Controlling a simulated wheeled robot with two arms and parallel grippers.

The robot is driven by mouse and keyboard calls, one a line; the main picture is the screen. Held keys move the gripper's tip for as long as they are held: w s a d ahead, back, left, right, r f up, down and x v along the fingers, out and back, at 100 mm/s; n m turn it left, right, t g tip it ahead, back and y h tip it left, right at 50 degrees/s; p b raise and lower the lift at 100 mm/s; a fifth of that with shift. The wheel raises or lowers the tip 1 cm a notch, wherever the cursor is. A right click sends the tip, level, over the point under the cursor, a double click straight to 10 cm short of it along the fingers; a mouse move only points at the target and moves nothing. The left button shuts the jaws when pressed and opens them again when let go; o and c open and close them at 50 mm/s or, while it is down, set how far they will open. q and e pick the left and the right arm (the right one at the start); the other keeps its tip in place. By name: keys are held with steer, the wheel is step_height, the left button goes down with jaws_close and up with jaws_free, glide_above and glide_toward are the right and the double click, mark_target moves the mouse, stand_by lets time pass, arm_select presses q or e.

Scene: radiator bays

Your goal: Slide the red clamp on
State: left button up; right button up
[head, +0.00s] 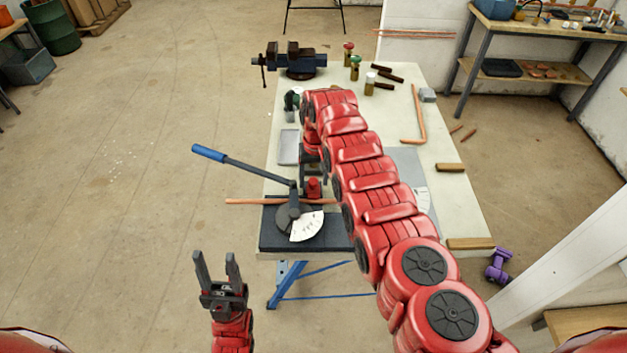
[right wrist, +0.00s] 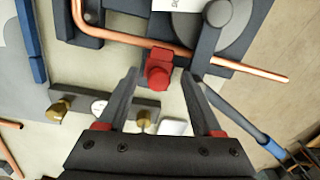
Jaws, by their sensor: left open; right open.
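The red clamp (head: 313,188) sits at the pipe bender (head: 288,217) on the near end of the table. In the right wrist view the red clamp (right wrist: 158,70) lies against the copper pipe (right wrist: 225,62); I cannot tell whether it is around it. My right gripper (right wrist: 160,76) is open, with a fingertip on either side of the red clamp in that view; contact cannot be told. In the head view my right arm hides part of the bench around it. My left gripper (head: 215,256) is open and empty, left of the table's near end.
The bender's blue-handled lever (head: 209,153) juts out left over the table edge. A vise (head: 295,60) stands at the far end. A bent copper pipe (head: 415,120) and wooden blocks lie on the right side.

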step_height(320, 180, up, 12)
steer(key=b, duration=0.3)
step_height(320, 180, up, 5)
steer(key=p, duration=0.3)
glide_above(315, 183)
steer(key=shift+d+f, duration=0.1)
steer(key=shift+d, duration=0.1)
